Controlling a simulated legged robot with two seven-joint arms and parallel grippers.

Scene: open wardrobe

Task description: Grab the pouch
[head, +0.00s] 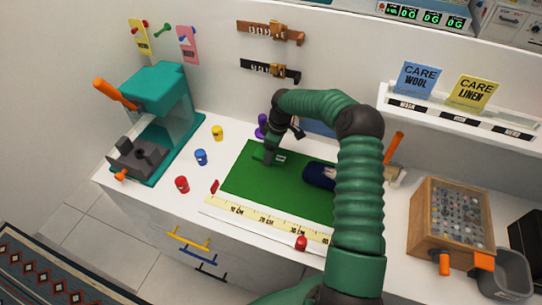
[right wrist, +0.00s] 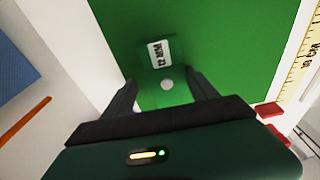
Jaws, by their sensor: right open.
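A small green pouch (right wrist: 160,62) with a white label and a pale round button lies on the green mat (right wrist: 240,40). In the head view the pouch (head: 266,157) is hard to tell from the mat and partly hidden by my gripper. My right gripper (right wrist: 163,88) is open, with its two dark fingers on either side of the pouch's near part. In the head view my right gripper (head: 268,150) is low over the mat's upper left area. I cannot tell whether the fingers touch the pouch. My left gripper is not in view.
A dark blue item (head: 319,175) lies on the mat beside my arm. Yellow, blue and red spools stand left of the mat. A ruler (head: 262,224) runs along the front edge. A teal press (head: 160,110) stands left and a wooden button box (head: 450,222) right.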

